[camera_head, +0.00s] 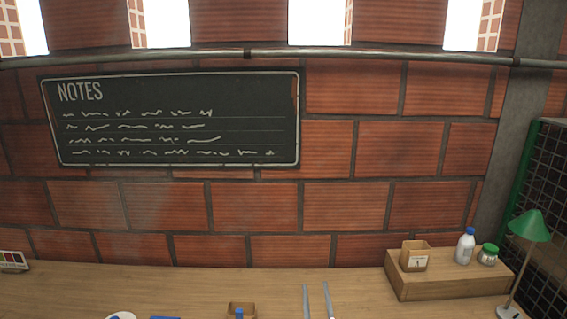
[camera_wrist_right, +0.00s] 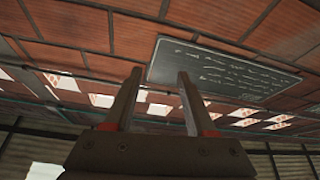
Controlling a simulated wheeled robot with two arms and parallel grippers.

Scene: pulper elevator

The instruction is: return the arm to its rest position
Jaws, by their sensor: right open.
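My right gripper (camera_head: 317,290) shows only as two thin grey-blue fingertips at the bottom edge of the head view, pointing up and apart. The right wrist view shows both fingers of the gripper (camera_wrist_right: 160,76) spread, with nothing between them. Beyond them are the brick wall and the notes board. The rest of my right arm is below the head view. My left gripper is not in view.
A wooden table (camera_head: 210,281) runs along the wall. A wooden riser (camera_head: 450,277) at right holds a small box (camera_head: 415,257), white bottle (camera_head: 465,247) and green-lidded jar (camera_head: 488,255). A green lamp (camera_head: 528,227) stands beside it. A small brown box (camera_head: 242,308) is cut off below.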

